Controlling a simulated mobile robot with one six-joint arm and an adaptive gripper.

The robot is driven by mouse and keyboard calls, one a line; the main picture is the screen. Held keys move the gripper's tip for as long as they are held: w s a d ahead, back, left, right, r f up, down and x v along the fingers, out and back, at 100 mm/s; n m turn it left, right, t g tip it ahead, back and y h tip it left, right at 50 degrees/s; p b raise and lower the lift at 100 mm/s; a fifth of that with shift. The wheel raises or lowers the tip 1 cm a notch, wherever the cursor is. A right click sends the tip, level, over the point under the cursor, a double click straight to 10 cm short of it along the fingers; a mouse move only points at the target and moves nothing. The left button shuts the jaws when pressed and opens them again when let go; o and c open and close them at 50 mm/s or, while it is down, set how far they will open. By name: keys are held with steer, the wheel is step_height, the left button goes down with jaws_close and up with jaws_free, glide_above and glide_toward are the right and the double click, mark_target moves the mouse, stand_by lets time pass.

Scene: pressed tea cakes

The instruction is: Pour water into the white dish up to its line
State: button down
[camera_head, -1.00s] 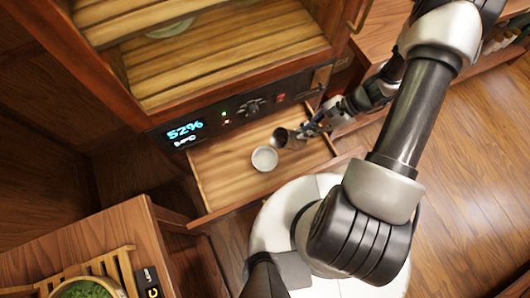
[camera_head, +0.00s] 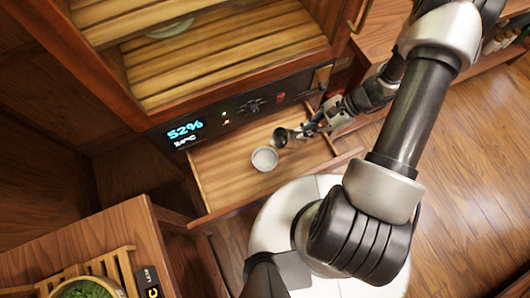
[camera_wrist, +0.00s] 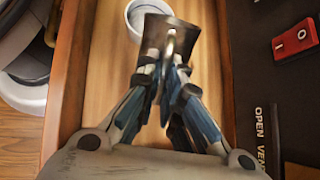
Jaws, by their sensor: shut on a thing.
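The white dish (camera_head: 264,159) stands in the open wooden drawer under the cabinet; part of it shows at the top of the wrist view (camera_wrist: 136,18). My gripper (camera_head: 312,129) is over the drawer's right part, shut on a small dark metal vessel (camera_head: 280,136), apparently by its handle. The vessel is close beside the dish, up and right of it in the head view. In the wrist view the vessel (camera_wrist: 160,32) covers part of the dish. The water and the dish's line cannot be made out.
The drawer (camera_head: 225,180) has bare floor left of the dish. A control panel (camera_head: 215,118) with a lit display and knobs runs behind it. A wooden table (camera_head: 100,232) with a slatted tray stands at lower left. A shelf is at upper right.

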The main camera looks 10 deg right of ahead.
steer(key=shift+w+d+f+y, duration=0.15)
steer(key=shift+d+f+y, duration=0.35)
steer(key=shift+d+y, duration=0.45)
steer(key=shift+s+d+f+n+g+y, duration=0.2)
steer(key=shift+d+f+g+y, duration=0.15)
steer(key=shift+d+f+y, duration=0.35)
steer(key=shift+s+d+f+n+g+y, duration=0.1)
steer(key=shift+s+d+f+g+y, duration=0.25)
steer(key=shift+d+y, duration=0.55)
steer(key=shift+s+d+f+n+g+y, duration=0.1)
steer(key=shift+d+f+g+y, duration=0.2)
steer(key=shift+d+f+y, duration=0.5)
steer(key=shift+s+d+f+g+y, duration=0.4)
steer(key=shift+f+g+y, duration=0.25)
steer(key=shift+y, duration=0.3)
